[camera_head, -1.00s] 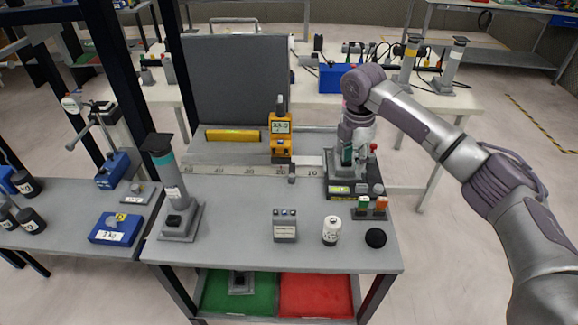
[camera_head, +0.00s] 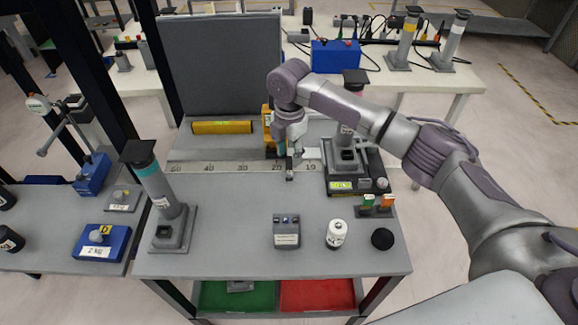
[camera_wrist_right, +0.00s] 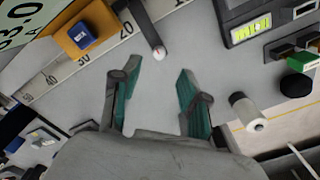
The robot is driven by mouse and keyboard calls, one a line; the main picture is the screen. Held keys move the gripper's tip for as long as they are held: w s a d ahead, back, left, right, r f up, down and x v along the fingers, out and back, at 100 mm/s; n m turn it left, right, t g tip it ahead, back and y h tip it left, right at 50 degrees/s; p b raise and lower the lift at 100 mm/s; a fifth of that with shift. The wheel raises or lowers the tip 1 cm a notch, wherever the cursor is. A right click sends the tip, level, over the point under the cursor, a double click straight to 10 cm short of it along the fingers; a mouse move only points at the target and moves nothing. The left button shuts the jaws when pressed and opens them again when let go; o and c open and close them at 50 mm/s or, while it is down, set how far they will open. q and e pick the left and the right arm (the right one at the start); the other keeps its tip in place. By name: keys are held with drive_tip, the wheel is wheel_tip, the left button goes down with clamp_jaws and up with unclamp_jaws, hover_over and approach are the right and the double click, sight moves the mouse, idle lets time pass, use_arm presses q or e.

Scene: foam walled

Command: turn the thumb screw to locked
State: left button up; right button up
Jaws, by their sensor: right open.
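The thumb screw (camera_wrist_right: 158,52) shows in the right wrist view as a small pale round knob with a red mark, on a short dark stop at the edge of the numbered rail (camera_wrist_right: 75,68). In the head view the stop (camera_head: 290,173) sits on the rail (camera_head: 222,167), right of the 20 mark and partly hidden by my gripper. My right gripper (camera_wrist_right: 160,92) is open and empty, its teal-padded fingers spread, with the knob ahead of the gap between them. In the head view my right gripper (camera_head: 292,152) hangs over the rail. My left gripper is out of view.
A yellow instrument (camera_head: 267,130) stands behind my right gripper, partly hidden. A grey box (camera_head: 286,230), white cylinder (camera_head: 336,234) and black knob (camera_head: 382,239) stand in front.

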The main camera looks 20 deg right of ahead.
sight(289, 172)
wheel_tip(289, 172, down, 6)
drive_tip(key=shift+f, duration=0.35)
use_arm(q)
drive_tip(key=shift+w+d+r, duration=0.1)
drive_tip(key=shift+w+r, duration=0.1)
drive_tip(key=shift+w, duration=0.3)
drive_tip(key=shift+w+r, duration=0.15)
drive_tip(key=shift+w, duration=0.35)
use_arm(e)
clamp_jaws()
